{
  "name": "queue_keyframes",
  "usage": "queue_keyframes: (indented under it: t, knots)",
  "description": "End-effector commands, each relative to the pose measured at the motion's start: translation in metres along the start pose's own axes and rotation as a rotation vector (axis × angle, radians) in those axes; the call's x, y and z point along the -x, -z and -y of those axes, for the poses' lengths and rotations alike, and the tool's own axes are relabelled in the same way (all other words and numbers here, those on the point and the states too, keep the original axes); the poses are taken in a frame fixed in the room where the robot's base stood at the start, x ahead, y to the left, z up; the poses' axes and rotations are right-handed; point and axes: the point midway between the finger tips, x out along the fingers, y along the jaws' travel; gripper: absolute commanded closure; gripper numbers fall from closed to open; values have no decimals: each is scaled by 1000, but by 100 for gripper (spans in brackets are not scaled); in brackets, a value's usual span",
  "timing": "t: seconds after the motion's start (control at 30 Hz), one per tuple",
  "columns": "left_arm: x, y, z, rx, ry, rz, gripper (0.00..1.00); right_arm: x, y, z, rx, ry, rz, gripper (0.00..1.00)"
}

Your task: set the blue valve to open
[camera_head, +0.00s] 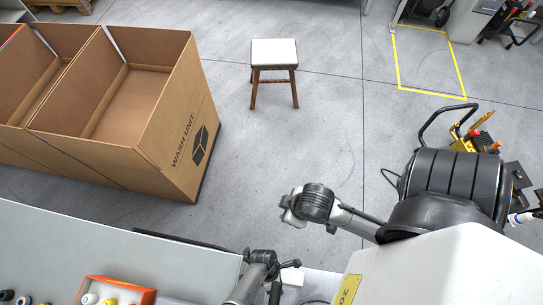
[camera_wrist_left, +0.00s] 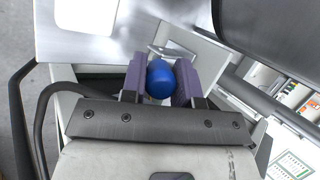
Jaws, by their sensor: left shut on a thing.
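In the left wrist view, the blue valve (camera_wrist_left: 160,79) shows as a rounded blue knob. My left gripper (camera_wrist_left: 161,82) has its two purple fingers shut on the knob, one on each side. The valve's position, open or closed, cannot be read from this view. The blue valve does not show in the head view. My right arm reaches in from the right in the head view, and its grey end (camera_head: 292,208) hangs over bare floor, away from the valve. Its fingers cannot be made out clearly.
Large cardboard boxes (camera_head: 165,145) stand open at the left. A small stool (camera_head: 274,54) stands on the floor behind. A grey work surface (camera_head: 110,250) runs along the front left, with an orange tray (camera_head: 96,281) of bottles. Floor between boxes and stool is clear.

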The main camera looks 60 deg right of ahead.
Motion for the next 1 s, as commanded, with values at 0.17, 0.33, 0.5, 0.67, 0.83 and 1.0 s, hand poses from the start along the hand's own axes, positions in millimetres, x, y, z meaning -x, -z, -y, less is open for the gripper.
queue_keyframes:
  t: [0.17, 0.33, 0.5, 0.67, 0.83, 1.0]
  knots:
    - [0, 0, 0, 1, 0, 0, 67, 0, 0, -1, 4, -3, 0, 57]
    - [0, 0, 0, 1, 0, 0, 61, 0, 0, -1, 4, -3, 0, 57]
    - [2, 0, 0, 0, -1, 0, 61, 1, 0, 0, 2, -1, 0, 57]
    - [20, 1, 0, 0, -2, -1, 61, 4, 2, 0, -1, 1, -1, 57]
    - [52, 1, 0, -1, -3, -2, 61, 8, 3, 1, -5, 4, -1, 57]
    - [86, 1, 0, -2, -3, -1, 61, 9, 4, 2, -6, 5, -2, 57]
